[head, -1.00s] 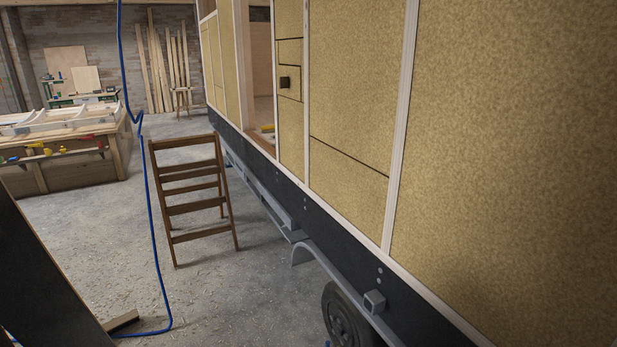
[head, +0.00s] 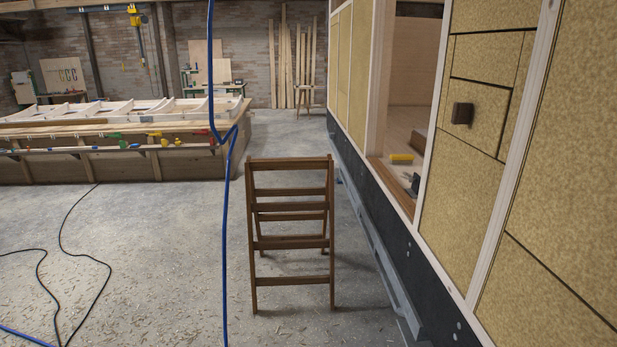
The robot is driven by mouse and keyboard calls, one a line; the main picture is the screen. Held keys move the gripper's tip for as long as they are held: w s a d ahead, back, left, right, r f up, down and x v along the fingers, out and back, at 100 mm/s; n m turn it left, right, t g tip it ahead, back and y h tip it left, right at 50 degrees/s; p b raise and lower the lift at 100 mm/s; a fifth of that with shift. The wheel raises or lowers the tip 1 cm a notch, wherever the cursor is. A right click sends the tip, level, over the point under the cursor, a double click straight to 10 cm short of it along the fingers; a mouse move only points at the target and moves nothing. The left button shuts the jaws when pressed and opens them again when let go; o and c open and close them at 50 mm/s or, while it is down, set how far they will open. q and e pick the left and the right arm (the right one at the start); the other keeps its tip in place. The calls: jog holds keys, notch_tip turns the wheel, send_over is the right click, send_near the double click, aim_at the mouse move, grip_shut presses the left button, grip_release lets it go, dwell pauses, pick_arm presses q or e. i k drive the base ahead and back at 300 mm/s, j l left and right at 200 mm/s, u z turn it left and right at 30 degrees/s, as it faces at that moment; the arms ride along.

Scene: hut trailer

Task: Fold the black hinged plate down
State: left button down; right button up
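I cannot make out a black hinged plate for certain in the head view. A long black band (head: 405,245) runs along the lower side of the trailer (head: 480,150), below the tan wall panels. A small dark object (head: 413,184) lies on the floor inside the open doorway, close to its sill; I cannot tell what it is. A small dark block (head: 462,114) sits on the tan wall right of the doorway. Neither of my grippers is in view.
A wooden step ladder (head: 290,243) stands on the floor ahead, left of the doorway. A blue hose (head: 226,215) hangs down left of it. A long workbench (head: 120,150) is at the back left.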

aim_at(415, 179)
jog(key=i+j+z, duration=0.1)
jog(key=i, duration=0.55)
jog(key=i+j+z, duration=0.1)
jog(key=i, duration=0.6)
jog(key=i+j+z, duration=0.1)
jog(key=i+z, duration=0.2)
jog(key=z, duration=0.15)
jog(key=i+j+z, duration=0.15)
jog(key=z, duration=0.35)
jog(key=i+j+z, duration=0.3)
jog(key=z, duration=0.15)
jog(key=i+j+z, duration=0.2)
jog(key=j+z, duration=0.25)
jog(key=i+j+z, duration=0.2)
jog(key=j+z, duration=0.2)
jog(key=i+j+z, duration=0.15)
jog(key=j+z, duration=0.25)
